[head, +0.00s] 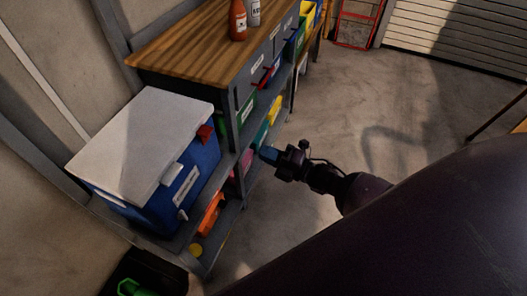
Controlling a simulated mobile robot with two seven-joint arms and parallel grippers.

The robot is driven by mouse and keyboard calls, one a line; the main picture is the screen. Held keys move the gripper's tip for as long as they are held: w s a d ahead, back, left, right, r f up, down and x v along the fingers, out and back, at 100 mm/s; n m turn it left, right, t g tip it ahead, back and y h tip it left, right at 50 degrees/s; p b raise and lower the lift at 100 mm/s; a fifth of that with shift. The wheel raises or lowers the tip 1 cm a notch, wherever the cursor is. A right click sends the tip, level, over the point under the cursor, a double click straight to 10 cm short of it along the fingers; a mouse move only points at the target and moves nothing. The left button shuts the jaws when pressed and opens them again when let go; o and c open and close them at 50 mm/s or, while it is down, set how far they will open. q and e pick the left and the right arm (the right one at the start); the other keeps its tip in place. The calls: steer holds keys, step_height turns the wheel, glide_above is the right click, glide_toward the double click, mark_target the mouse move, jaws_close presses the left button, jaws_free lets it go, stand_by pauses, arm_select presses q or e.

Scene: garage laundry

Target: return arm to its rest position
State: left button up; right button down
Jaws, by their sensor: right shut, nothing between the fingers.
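My right gripper (270,154) is in the middle of the head view, at the end of my dark arm, which comes in from the lower right. It is shut, with nothing held between its fingers. It hangs in the air in front of the shelf unit (207,262), close to the lower shelves in the picture. I cannot tell whether it touches anything there. My left gripper is not in the view.
A blue cooler (196,172) with a white lid (145,140) stands at left. A wooden worktop (185,45) carries a red-brown bottle (238,20) and a grey bottle (254,12). Colored bins fill the shelves. A black box (172,272) sits lower left. The concrete floor (370,95) is mostly clear.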

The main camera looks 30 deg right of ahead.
stand_by(0.4)
steer(key=s+d+f+m+g+h, duration=0.1)
steer(key=s+f+m+g+h, duration=0.1)
steer(key=s+m+h, duration=0.4)
steer(key=s+d+f+m+g+h+p, duration=0.1)
steer(key=s+f+m+g+h, duration=0.2)
steer(key=s+m, duration=1)
steer(key=f+m+h, duration=0.1)
steer(key=m+h, duration=0.2)
steer(key=m, duration=0.2)
steer(key=shift+s+d+m, duration=0.25)
steer(key=shift+d+m, duration=0.05)
steer(key=shift+d, duration=0.05)
